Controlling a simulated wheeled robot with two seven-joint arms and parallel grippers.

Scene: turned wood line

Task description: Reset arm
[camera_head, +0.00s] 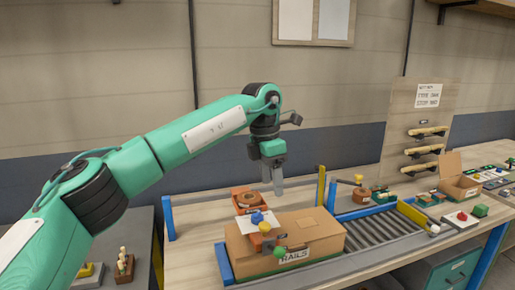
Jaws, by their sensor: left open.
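My left arm comes in from the left, and my left gripper (273,186) hangs pointing down above the far side of the workbench. Its fingers are apart and no object shows between them. It is behind the cardboard box labelled RAILS (318,238) in the picture. An orange tray (241,197) lies near the fingertips; I cannot tell whether they touch it. My right gripper does not show.
A roller conveyor (375,229) with blue rails runs right of the box. A yellow and blue post (321,186) stands close right of my gripper. An open carton (457,178) and small parts lie farther right. A wooden rack board (419,128) stands behind.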

